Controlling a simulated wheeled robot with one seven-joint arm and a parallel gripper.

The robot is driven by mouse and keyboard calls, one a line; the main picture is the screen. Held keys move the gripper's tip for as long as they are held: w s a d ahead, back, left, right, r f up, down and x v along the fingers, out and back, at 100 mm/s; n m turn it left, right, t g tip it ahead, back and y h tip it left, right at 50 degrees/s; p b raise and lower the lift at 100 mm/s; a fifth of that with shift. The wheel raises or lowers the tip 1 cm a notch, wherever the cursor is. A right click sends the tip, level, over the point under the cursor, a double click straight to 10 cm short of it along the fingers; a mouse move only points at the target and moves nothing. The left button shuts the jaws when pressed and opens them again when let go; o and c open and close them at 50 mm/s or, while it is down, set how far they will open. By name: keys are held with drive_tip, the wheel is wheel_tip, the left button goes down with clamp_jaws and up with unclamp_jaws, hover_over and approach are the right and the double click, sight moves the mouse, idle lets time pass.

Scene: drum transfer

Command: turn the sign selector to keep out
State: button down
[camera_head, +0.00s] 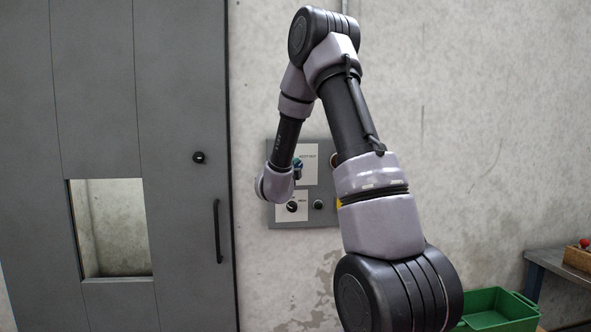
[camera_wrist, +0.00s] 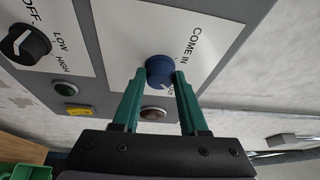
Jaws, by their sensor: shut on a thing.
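The sign selector is a round blue knob (camera_wrist: 159,69) on a white plate of the grey wall panel (camera_head: 309,220). "COME IN" is printed above and right of it in the wrist view. Other lettering beside the knob, near the right finger, is mostly covered and I cannot read it. A pale mark shows on the knob's lower right side, away from "COME IN". My gripper (camera_wrist: 159,75) has its two green fingers on either side of the knob, shut on it. In the head view my arm hides most of the gripper and knob.
A black OFF/LOW/HIGH dial (camera_wrist: 27,43), a green button (camera_wrist: 65,89), a yellow tag (camera_wrist: 78,110) and a dark red button (camera_wrist: 153,114) are close by. A grey door (camera_head: 180,100) stands left of the panel. A green crate (camera_head: 497,310) is at lower right.

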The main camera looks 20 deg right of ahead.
drive_tip(key=shift+c, duration=2.2)
unclamp_jaws()
drive_tip(key=v, duration=1)
drive_tip(key=shift+s+a, duration=0.25)
drive_tip(key=shift+s, duration=0.05)
